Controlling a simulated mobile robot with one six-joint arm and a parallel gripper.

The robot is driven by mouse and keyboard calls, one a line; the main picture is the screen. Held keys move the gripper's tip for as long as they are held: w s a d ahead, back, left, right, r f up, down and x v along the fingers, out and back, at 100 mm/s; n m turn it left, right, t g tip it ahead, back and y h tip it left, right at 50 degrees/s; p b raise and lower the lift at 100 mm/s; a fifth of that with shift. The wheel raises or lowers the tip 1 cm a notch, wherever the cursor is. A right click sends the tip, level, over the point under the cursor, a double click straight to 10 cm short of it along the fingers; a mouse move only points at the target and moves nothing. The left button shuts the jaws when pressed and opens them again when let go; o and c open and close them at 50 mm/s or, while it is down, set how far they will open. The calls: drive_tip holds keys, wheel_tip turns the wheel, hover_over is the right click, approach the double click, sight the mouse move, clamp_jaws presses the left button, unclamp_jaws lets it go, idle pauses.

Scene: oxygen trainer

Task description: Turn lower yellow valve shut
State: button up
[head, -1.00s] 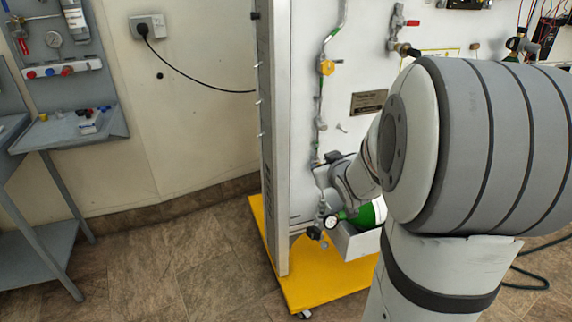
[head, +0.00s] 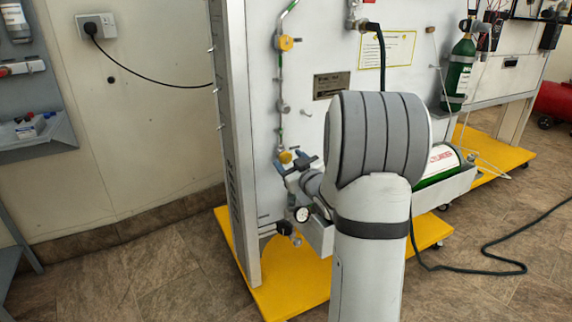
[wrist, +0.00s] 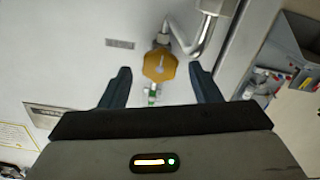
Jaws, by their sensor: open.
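The lower yellow valve (head: 285,157) sits on a pipe low on the white panel's left side. In the wrist view its yellow knob (wrist: 159,67) shows between my two finger tips. My gripper (head: 294,163) is open at the lower valve in the head view. In the wrist view my gripper (wrist: 160,70) has one dark finger on each side of the knob, with a gap on both sides. I cannot tell how deep the knob lies between the fingers. The upper yellow valve (head: 285,43) is higher on the same pipe line, clear of my gripper.
A pressure gauge (head: 302,214) sits just below my gripper. A green cylinder (head: 436,165) lies in a white tray behind my arm. In the wrist view a bent metal pipe (wrist: 207,35) runs close beside the knob. The yellow base (head: 290,285) sticks out at floor level.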

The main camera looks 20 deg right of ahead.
drive_tip(key=shift+w, duration=0.75)
